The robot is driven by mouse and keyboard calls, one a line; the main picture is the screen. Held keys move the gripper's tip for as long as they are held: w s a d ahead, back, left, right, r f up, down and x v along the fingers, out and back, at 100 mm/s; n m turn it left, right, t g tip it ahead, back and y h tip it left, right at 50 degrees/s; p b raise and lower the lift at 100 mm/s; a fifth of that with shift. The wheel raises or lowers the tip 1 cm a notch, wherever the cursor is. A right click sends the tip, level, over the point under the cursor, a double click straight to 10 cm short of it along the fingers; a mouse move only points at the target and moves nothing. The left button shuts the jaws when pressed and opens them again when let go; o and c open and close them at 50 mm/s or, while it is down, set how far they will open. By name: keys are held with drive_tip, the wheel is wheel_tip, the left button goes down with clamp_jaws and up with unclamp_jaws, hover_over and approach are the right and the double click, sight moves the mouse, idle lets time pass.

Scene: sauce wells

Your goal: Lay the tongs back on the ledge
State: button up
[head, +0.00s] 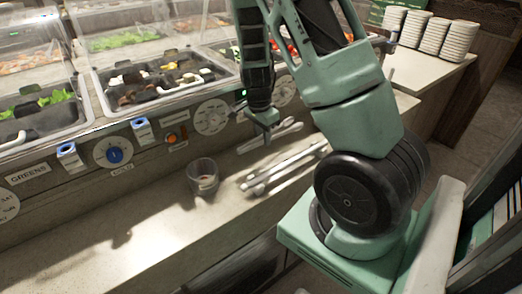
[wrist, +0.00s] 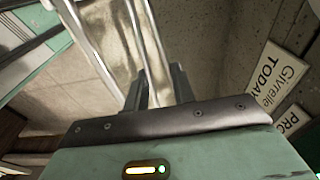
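A pair of silver tongs (head: 286,129) is at the ledge (head: 150,232), under my gripper (head: 264,137). In the wrist view, the long metal arms of the tongs (wrist: 140,30) run down from the top edge and narrow toward my gripper (wrist: 158,78). My two dark fingers stand apart with this metal between them. I cannot tell whether they press on it or only straddle it. In the head view the tongs look level and at or very close to the ledge surface; any small gap is hidden.
More silver tongs (head: 284,172) lie nearer on the ledge. A clear glass (head: 203,177) stands to their left. The counter front with knobs (head: 114,153) and food wells (head: 165,80) rises behind. Stacked white bowls (head: 434,36) stand at the far right. The left part of the ledge is clear.

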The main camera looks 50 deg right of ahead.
sight(264, 158)
drive_tip(key=shift+f, duration=3.2)
drive_tip(key=o, duration=0.6)
drive_tip(key=shift+f, duration=0.1)
drive_tip(key=shift+c, duration=0.2)
